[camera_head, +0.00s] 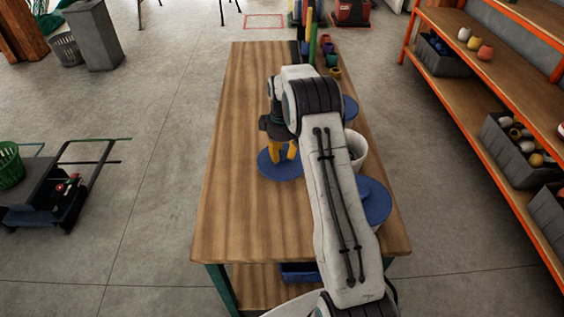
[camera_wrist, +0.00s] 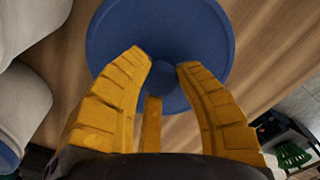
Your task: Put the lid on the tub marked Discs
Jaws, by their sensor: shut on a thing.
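My gripper (camera_head: 285,152) has yellow fingers and is shut on a round blue lid (camera_head: 270,168) left of the tubs. An open white tub (camera_head: 358,150) stands right of the lid, partly behind my arm. Blue round tops show in front of this tub (camera_head: 375,202) and behind it (camera_head: 350,108). No Discs marking is readable in either view.
The wooden table (camera_head: 240,120) is clear on its left side. Several small coloured pots (camera_head: 328,50) stand at its far right end. An orange-framed shelf (camera_head: 480,130) with crates is to the right, across a floor gap. A cart (camera_head: 55,190) stands at the left.

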